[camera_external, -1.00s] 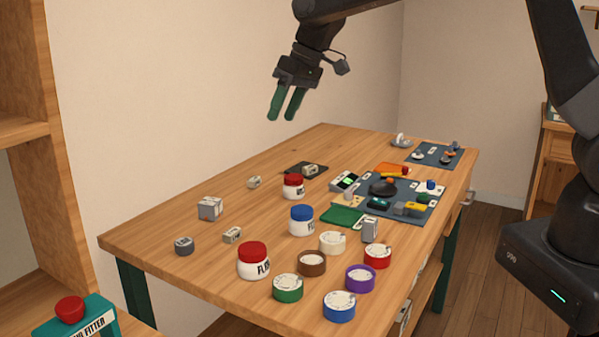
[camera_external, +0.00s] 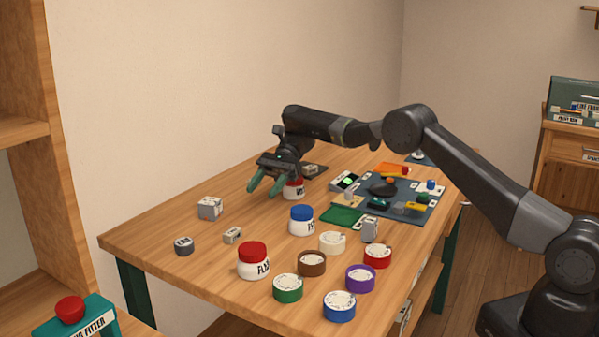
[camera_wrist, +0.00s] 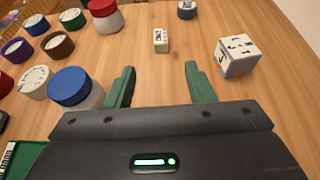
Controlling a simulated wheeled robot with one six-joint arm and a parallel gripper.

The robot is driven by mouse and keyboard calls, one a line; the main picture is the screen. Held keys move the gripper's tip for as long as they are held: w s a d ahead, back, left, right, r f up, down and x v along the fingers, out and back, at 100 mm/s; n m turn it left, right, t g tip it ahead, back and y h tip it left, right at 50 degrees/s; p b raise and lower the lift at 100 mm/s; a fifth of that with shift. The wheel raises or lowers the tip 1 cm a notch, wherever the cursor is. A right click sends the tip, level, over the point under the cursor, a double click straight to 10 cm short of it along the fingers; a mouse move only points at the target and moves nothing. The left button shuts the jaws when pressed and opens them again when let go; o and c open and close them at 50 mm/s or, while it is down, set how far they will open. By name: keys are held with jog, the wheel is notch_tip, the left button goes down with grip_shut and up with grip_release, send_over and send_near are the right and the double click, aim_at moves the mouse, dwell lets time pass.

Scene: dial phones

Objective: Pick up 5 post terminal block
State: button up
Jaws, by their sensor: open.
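My gripper (camera_external: 263,191) is open, its green fingers pointing down over the left-middle of the table. In the wrist view the gripper (camera_wrist: 159,72) has bare wood between its fingertips. Small pale blocks may be the terminal blocks; their labels are too small to tell which has 5 posts. One pale block (camera_external: 232,235) lies on the wood in front of the fingers; it also shows in the wrist view (camera_wrist: 161,39), apart from them. A third, seen earlier farther back, is now hidden by the gripper.
A white lettered cube (camera_wrist: 239,55) is right of the fingers in the wrist view. A blue-lidded jar (camera_wrist: 76,90) is close to the left finger. A red-lidded jar (camera_external: 294,188) is beside the gripper. Several tape-like rolls (camera_external: 311,263) stand at the front right.

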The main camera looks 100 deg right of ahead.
send_over(250, 227)
notch_tip(250, 227, down, 3)
jog(key=shift+r, duration=0.1)
jog(key=x, duration=0.5)
jog(key=shift+w+f, duration=0.15)
jog(key=shift+f, duration=0.3)
jog(key=c, duration=1.1)
